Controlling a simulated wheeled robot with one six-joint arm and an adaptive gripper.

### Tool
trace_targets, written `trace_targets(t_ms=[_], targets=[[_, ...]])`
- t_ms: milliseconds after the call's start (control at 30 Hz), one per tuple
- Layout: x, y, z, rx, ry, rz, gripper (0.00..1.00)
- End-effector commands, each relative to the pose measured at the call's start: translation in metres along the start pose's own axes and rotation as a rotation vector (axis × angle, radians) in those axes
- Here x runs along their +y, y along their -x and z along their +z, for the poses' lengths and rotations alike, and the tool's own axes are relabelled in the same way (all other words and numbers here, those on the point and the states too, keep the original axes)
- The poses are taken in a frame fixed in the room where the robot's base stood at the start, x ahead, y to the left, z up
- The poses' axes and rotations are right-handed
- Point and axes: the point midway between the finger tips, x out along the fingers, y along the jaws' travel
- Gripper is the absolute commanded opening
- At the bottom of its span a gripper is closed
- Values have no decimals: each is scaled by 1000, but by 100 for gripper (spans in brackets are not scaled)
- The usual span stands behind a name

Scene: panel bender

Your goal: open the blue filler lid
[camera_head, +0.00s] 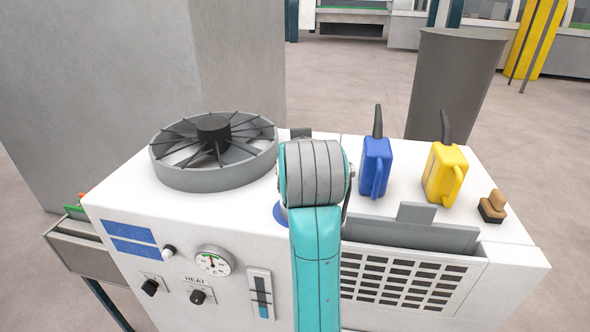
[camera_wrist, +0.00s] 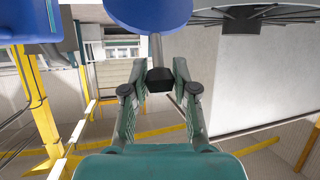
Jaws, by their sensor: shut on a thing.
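The blue filler lid (camera_wrist: 148,12) is a round disc at the top of the wrist view. A grey stem runs from it to a black knob (camera_wrist: 158,82). My gripper (camera_wrist: 159,74) is shut on the black knob, with one finger on each side. In the head view only a small blue edge of the lid (camera_head: 280,213) shows on the white machine top, beside my teal arm. My arm hides the rest of the lid and my gripper there. I cannot tell from these views whether the lid is raised.
A grey round fan (camera_head: 214,178) stands left of my arm on the white machine. A blue can (camera_head: 375,168), a yellow can (camera_head: 444,177) and a wooden-handled brush (camera_head: 492,208) stand to the right. A grey flap (camera_head: 411,233) sits at the front edge. A grey bin (camera_head: 452,88) stands behind.

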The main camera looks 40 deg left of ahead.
Motion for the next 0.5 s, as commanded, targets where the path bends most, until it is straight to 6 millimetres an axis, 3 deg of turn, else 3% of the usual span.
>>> trace_targets(t_ms=[200,333,500], targets=[[10,-19,-25,-50,-14,-3,0],[14,-32,-30,-141,-36,-15,0],[19,-45,-37,-135,-34,-13,0]])
